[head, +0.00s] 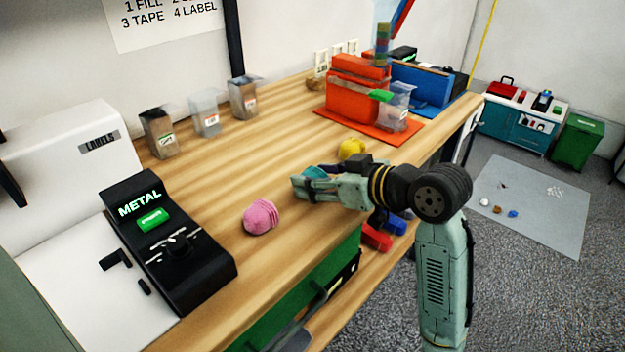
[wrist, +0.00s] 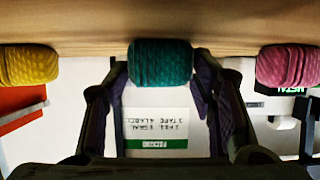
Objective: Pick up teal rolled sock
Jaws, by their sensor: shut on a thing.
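The teal rolled sock (wrist: 161,63) is at the centre of the wrist view, between the two fingers of my gripper (wrist: 160,95). My gripper is shut on it. In the head view my gripper (head: 305,185) is low over the wooden table, and a bit of the teal sock (head: 315,172) shows between the fingers; the rest is hidden by them. I cannot tell whether the sock still touches the table.
A pink rolled sock (head: 261,216) lies left of my gripper and a yellow one (head: 352,149) behind it. A black METAL device (head: 165,240) stands at the left. Several clear bins, one (head: 205,113), line the back. An orange box (head: 352,100) stands at the far end.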

